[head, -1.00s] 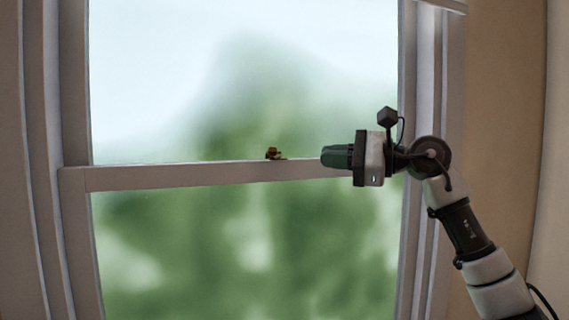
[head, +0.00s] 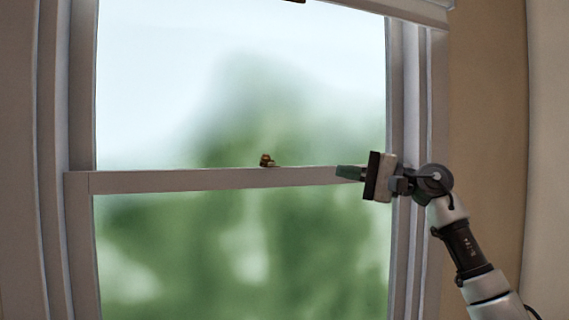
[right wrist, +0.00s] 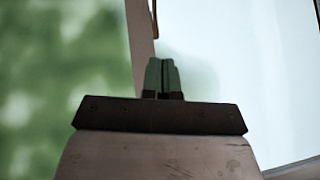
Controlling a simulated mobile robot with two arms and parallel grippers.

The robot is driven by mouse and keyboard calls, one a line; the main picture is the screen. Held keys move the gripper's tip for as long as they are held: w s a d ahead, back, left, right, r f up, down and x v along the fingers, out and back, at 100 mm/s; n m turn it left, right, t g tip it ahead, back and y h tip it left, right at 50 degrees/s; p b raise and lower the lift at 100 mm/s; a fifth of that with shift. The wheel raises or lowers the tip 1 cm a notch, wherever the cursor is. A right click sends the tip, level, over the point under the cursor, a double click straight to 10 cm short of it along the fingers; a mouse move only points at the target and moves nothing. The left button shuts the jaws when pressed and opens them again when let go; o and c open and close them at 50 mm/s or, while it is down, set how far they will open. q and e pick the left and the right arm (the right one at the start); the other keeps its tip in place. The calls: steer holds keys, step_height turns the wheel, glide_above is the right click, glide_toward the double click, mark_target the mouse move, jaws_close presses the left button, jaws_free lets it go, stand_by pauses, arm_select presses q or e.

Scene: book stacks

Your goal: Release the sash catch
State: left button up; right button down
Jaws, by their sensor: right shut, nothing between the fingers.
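The sash catch (head: 267,160) is a small brass-brown fitting on top of the window's meeting rail (head: 210,180), near the middle. My right gripper (head: 338,171) is to the right of the catch, apart from it, pointing left along the rail. Its green fingers are shut and empty. In the right wrist view the closed fingers (right wrist: 163,72) are beside the pale rail (right wrist: 142,45). A thin brownish piece shows at the top edge there; I cannot tell if it is the catch. My left gripper is not in view.
Window glass (head: 240,90) lies above and below the rail, with blurred greenery behind. The right window frame (head: 405,100) stands behind my right wrist. A small brown piece (head: 293,1) is cut off at the top edge.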

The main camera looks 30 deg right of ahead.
mark_target(269, 159)
steer(key=s+a+p+x, duration=0.1)
steer(key=p+x, duration=0.5)
steer(key=x, duration=0.7)
steer(key=shift+s+a, duration=0.4)
steer(key=shift+a, duration=0.2)
steer(key=shift+r, duration=0.15)
